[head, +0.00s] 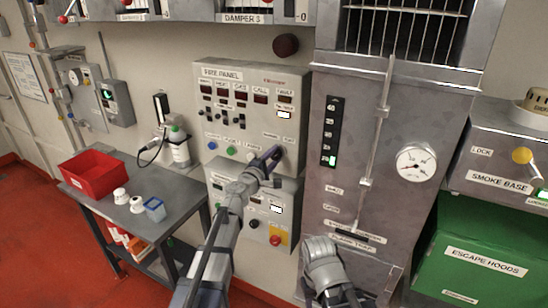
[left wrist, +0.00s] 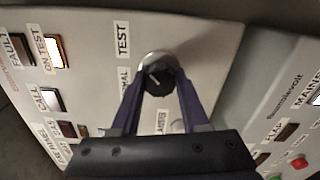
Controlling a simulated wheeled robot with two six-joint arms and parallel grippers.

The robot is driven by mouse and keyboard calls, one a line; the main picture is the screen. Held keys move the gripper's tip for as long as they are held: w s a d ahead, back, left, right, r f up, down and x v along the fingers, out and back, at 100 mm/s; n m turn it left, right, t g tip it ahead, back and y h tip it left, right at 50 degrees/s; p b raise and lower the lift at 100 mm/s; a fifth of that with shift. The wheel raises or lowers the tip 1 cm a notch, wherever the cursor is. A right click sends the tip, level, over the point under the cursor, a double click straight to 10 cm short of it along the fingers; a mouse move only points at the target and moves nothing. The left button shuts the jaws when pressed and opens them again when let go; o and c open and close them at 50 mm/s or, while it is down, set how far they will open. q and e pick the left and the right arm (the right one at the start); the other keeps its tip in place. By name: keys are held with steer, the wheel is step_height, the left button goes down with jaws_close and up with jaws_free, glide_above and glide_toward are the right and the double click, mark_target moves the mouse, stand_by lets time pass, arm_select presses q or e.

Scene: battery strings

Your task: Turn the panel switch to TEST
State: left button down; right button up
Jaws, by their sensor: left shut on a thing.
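The white fire panel (head: 246,82) hangs on the wall left of a steel cabinet. Its switch is a black round knob (left wrist: 158,77) with a pale mark on its face. A TEST label (left wrist: 122,39) and a NORMAL label (left wrist: 124,78) are beside the knob; a third label below is partly hidden. My left gripper (head: 273,157) is at the panel's lower right, its purple fingers shut on the knob. Which label the mark points to is hard to tell. The ON TEST lamp (left wrist: 54,50) glows white. My right arm shows low in the head view, without visible fingertips.
A second panel box (head: 250,190) with a red button is just below. A grey table (head: 165,195) with a red bin (head: 92,175) stands left. The steel cabinet (head: 390,110) with a gauge and a vertical rod is close on the right. A green hoods box (head: 470,255) is beyond.

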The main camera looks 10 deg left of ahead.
arm_select(q)
steer(key=shift+c, duration=2.1)
jaws_free()
steer(key=shift+s, duration=0.15)
steer(key=v, duration=0.7)
steer(key=shift+s+a, duration=0.15)
steer(key=shift+s, duration=0.15)
